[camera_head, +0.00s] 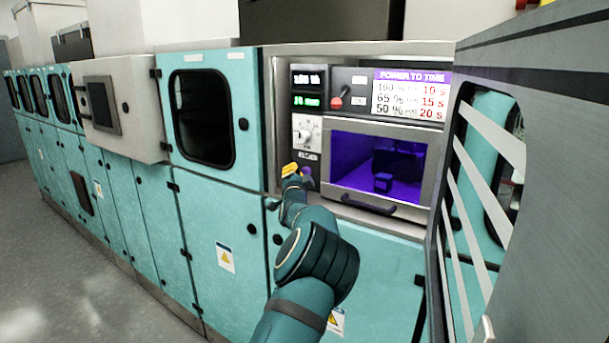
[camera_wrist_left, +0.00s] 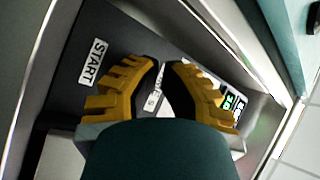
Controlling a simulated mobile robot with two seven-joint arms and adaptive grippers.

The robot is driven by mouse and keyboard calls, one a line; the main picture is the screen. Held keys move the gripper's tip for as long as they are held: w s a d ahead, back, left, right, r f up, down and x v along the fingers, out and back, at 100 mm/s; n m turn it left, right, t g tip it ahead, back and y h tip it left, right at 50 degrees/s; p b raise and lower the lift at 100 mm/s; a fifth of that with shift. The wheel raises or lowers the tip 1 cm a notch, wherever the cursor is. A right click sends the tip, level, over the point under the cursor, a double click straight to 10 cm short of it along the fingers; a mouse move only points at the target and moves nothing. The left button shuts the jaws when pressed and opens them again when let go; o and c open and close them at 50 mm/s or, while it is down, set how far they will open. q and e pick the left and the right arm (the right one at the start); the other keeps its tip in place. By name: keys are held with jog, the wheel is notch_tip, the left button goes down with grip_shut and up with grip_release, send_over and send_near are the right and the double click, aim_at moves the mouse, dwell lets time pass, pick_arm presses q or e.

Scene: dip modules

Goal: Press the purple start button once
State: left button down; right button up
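The purple start button (camera_head: 308,172) shows in the head view, low on the control panel, left of the purple-lit oven window. My left gripper (camera_head: 291,169), with yellow fingers, is in front of the panel, just left of the button in the picture. Whether it touches the button cannot be told. In the left wrist view, my left gripper (camera_wrist_left: 163,68) has its two fingers apart with a narrow gap, and nothing is seen held. The START label (camera_wrist_left: 92,62) is beside the left finger there. The button is not visible in that view. My right gripper is not in view.
Above the button are a dial (camera_head: 305,132), two small displays (camera_head: 307,101) and a red-tipped switch (camera_head: 339,99). The oven door (camera_head: 378,165) has a dark handle (camera_head: 368,204). Open floor (camera_head: 70,270) lies left.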

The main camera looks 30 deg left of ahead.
pick_arm(q)
jog(key=shift+s+a+f+b, duration=0.1)
jog(key=shift+s+b, duration=0.75)
jog(key=shift+s, duration=0.4)
jog(key=shift+s+a+b, duration=0.1)
jog(key=shift+s+b, duration=0.4)
jog(key=shift+s, duration=0.75)
